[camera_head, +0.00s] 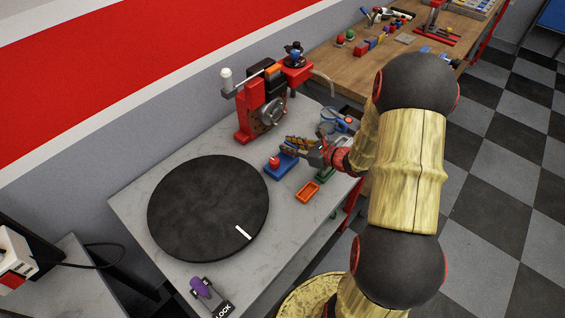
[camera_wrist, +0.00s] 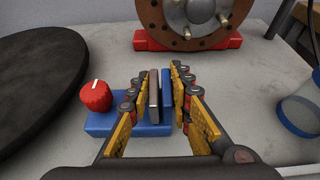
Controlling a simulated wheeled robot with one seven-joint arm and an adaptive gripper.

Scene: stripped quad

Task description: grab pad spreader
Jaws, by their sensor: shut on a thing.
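The pad spreader (camera_head: 283,168) looks like a low blue tool with a red knob, on the grey worktop right of the black disc. In the wrist view its blue base (camera_wrist: 130,130) lies below the fingers, with the red knob at its left end. Upright grey and blue plates (camera_wrist: 153,96) stand at its right end. My gripper (camera_head: 297,146) reaches in from the right; in the wrist view its yellow-padded fingers (camera_wrist: 166,102) are shut on these plates from both sides. The base appears to rest on the worktop. The fingers hide part of the plates.
A large black disc (camera_head: 207,210) fills the left worktop. A red stand with a brake disc (camera_head: 262,105) stands behind. An orange tray (camera_head: 307,192) and a green tray (camera_head: 325,174) lie close in front. A blue-rimmed clear container (camera_wrist: 300,115) stands right of the fingers.

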